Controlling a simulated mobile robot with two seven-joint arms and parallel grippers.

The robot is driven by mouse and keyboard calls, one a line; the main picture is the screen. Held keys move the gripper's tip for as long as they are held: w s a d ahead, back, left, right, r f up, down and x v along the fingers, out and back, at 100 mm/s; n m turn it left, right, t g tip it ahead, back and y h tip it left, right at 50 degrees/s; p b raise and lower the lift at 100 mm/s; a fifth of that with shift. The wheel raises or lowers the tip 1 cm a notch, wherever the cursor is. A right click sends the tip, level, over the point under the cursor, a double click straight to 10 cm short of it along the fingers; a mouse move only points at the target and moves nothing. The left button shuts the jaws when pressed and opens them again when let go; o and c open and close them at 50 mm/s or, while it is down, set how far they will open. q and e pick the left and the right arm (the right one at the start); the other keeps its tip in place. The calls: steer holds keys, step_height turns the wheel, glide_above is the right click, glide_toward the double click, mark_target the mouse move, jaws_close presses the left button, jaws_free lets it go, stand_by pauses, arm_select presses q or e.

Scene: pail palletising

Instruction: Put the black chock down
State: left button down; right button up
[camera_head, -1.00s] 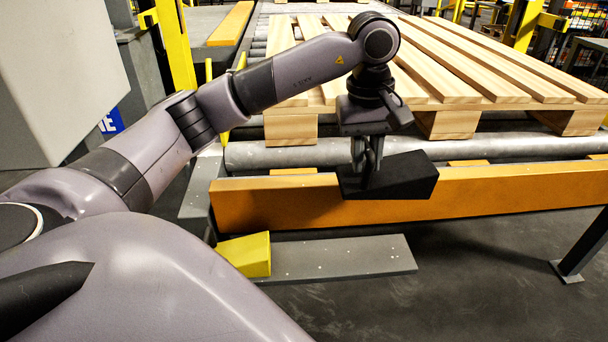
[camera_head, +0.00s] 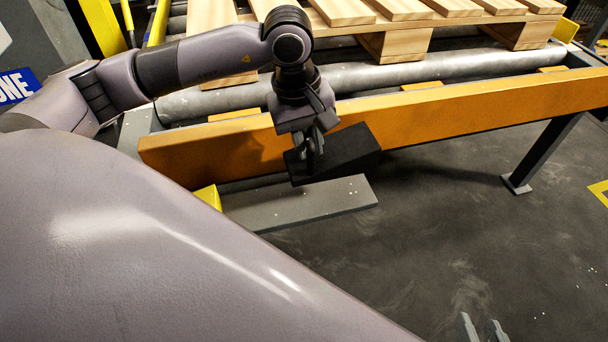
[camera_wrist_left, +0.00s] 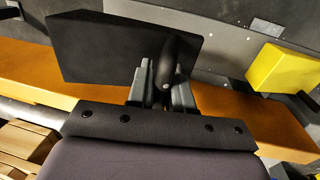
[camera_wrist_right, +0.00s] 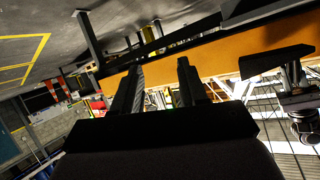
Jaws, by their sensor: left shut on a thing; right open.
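The black chock (camera_head: 345,152) is a dark wedge block in the head view, held by its handle in front of the orange rail. My left gripper (camera_head: 312,158) is shut on it. In the left wrist view the chock (camera_wrist_left: 120,50) fills the upper left, with the fingers (camera_wrist_left: 163,85) around its handle. A grey shelf (camera_head: 300,203) lies below the chock; whether they touch cannot be told. My right gripper (camera_head: 485,328) shows only its fingertips at the bottom edge; in the right wrist view its fingers (camera_wrist_right: 158,85) are apart and empty.
A yellow chock (camera_head: 208,196) sits at the shelf's left end, partly hidden by my arm; it also shows in the left wrist view (camera_wrist_left: 285,70). The orange rail (camera_head: 440,110) and rollers lie behind, with a wooden pallet (camera_head: 390,45) on them. The floor at right is clear.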

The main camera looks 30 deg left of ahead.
arm_select(q)
step_height(320, 180, down, 5)
steer(key=shift+f+b, duration=0.1)
steer(key=shift+b, duration=0.35)
step_height(320, 180, down, 4)
steer(key=shift+r+b, duration=0.1)
steer(key=shift+b, duration=0.5)
steer(key=shift+f, duration=0.2)
steer(key=c, duration=1)
jaws_free()
arm_select(e)
steer(key=shift+w+a+f+y, duration=0.1)
steer(key=shift+w+a+y, duration=0.1)
steer(key=shift+a+y, duration=0.25)
steer(key=shift+w+a+f+y, duration=0.15)
steer(key=shift+a+y, duration=0.1)
steer(key=shift+a, duration=0.25)
